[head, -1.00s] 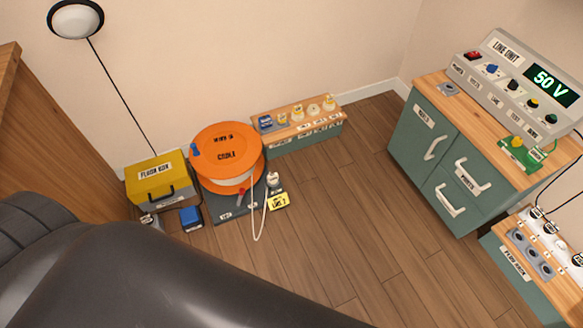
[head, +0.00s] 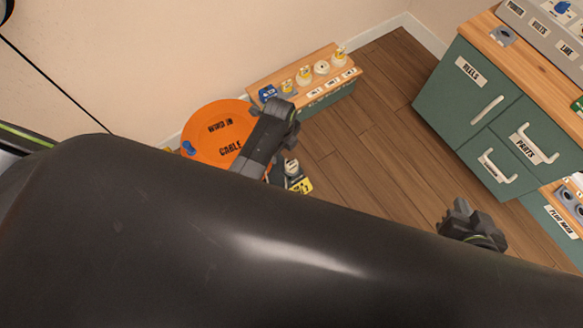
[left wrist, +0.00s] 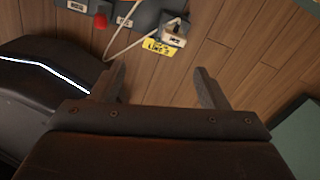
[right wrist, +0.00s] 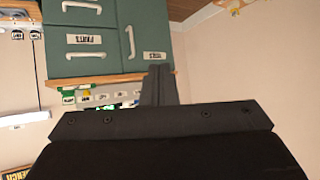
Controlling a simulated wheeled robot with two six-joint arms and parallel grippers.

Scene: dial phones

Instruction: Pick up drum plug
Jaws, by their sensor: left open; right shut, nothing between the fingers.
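The pale drum plug (left wrist: 176,24) sits on a small grey block beside a yellow LINE tag (left wrist: 160,47), at the top of the left wrist view. In the head view the plug (head: 292,167) shows just right of my left arm. The orange cable drum (head: 205,135) is partly hidden behind that arm. My left gripper (head: 275,125) is open and empty. In the left wrist view its fingers (left wrist: 160,85) are wide apart, with the plug beyond them. My right gripper (head: 465,215) is shut and empty, and its closed fingers (right wrist: 158,85) point at the cabinet.
A green cabinet (head: 480,85) with drawers stands at the right. A pale cable (left wrist: 122,40) lies on the floor by the plug. Floor between bench and cabinet is clear.

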